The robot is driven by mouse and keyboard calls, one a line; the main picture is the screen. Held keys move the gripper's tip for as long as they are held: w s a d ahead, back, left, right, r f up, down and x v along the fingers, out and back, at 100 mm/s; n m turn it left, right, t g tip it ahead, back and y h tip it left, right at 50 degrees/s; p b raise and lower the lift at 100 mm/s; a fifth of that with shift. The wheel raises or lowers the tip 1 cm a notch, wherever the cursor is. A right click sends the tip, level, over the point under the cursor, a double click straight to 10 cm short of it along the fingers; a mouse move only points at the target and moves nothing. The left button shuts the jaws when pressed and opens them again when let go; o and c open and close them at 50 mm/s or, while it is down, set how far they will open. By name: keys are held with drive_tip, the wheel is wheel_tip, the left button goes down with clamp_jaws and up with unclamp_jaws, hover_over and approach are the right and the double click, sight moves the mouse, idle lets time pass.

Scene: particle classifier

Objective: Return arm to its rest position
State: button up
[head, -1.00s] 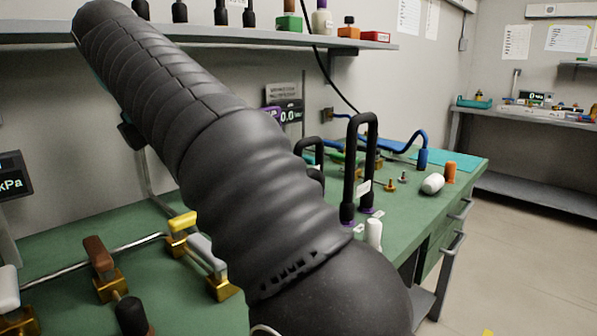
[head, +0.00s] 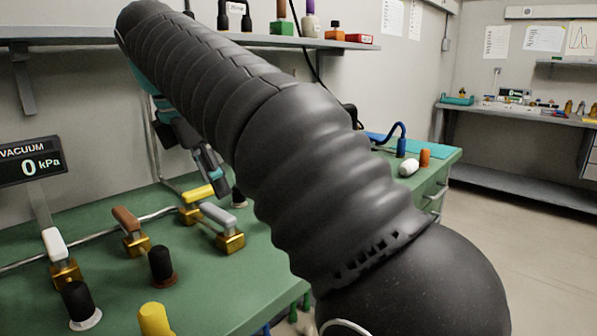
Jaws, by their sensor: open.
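My arm, in a dark ribbed sleeve, rises from the lower right of the head view to the upper left and fills the middle. My gripper (head: 212,172) shows partly behind the arm, pointing down above the green bench (head: 215,290), near the yellow valve handle (head: 197,194). Its jaws are open and I see nothing held in them. The arm hides part of the gripper and much of the bench behind it.
Brass valves with white (head: 54,245), brown (head: 126,218) and grey (head: 217,214) handles stand at left. A vacuum display (head: 30,162) reads 0 kPa. A shelf (head: 75,33) with small items runs above. Open floor (head: 505,250) lies at right.

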drive_tip(key=s+d+f+m, duration=0.1)
drive_tip(key=d+f+m, duration=0.1)
drive_tip(key=d+m, duration=0.3)
drive_tip(key=s+d+f+m+y, duration=0.1)
drive_tip(key=s+d+f+m, duration=0.15)
drive_tip(key=d, duration=0.45)
drive_tip(key=s+d+f+m, duration=0.1)
drive_tip(key=d+f+m, duration=0.15)
drive_tip(key=d, duration=0.35)
drive_tip(key=s+d+f+m+t, duration=0.1)
drive_tip(key=s+d+f+m, duration=0.4)
drive_tip(key=f, duration=0.4)
drive_tip(key=s+d+f+m+t+y, duration=0.1)
drive_tip(key=s+d+f+m, duration=0.5)
drive_tip(key=f+m, duration=0.3)
drive_tip(key=shift+s+d+m, duration=0.3)
drive_tip(key=shift+s, duration=0.6)
drive_tip(key=shift+r, duration=0.1)
